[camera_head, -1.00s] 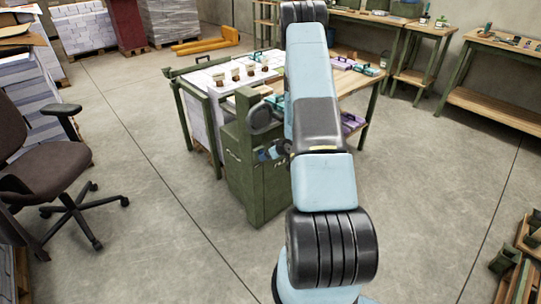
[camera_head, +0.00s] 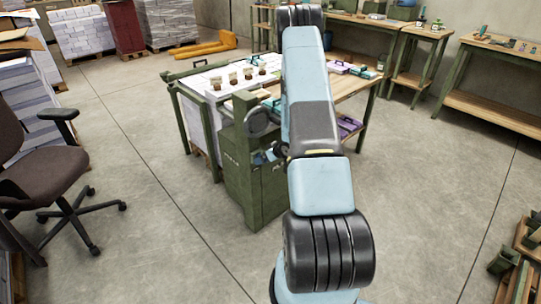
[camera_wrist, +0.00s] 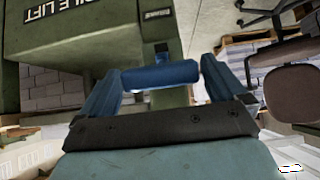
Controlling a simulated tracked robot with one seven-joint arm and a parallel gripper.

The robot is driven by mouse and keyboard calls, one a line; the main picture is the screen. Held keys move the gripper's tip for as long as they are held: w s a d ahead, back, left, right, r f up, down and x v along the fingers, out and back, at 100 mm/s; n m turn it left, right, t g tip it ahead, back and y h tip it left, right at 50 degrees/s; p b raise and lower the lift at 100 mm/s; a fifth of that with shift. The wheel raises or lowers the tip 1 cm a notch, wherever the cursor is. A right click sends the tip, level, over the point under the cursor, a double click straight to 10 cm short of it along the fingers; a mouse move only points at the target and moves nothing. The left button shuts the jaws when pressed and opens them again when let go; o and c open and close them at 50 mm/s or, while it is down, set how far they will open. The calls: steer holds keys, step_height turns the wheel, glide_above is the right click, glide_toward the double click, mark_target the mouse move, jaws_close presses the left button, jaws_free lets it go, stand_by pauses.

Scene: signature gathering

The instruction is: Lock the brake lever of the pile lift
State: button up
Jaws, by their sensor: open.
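The pile lift is a green cabinet (camera_head: 250,190), with its lettering upside down in the wrist view (camera_wrist: 90,35). A blue grip bar (camera_wrist: 160,75), apparently the brake lever's handle, sits in front of the green face below a small label. My gripper (camera_wrist: 161,66) is open, one blue finger on each side of the bar. The bar lies across the gap between the fingers; I cannot tell whether either finger touches it. In the head view my arm hides part of the lift, and the gripper and lever are too small and covered to make out clearly.
A paper stack with small items on top (camera_head: 218,78) stands behind the lift, beside a workbench (camera_head: 360,85). An office chair (camera_head: 50,170) is at left. Crates (camera_head: 520,250) are at lower right. The concrete floor around the lift is mostly clear.

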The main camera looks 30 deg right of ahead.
steer(key=v, duration=1.3)
steer(key=shift+s+r, duration=0.2)
steer(key=shift+s, duration=0.1)
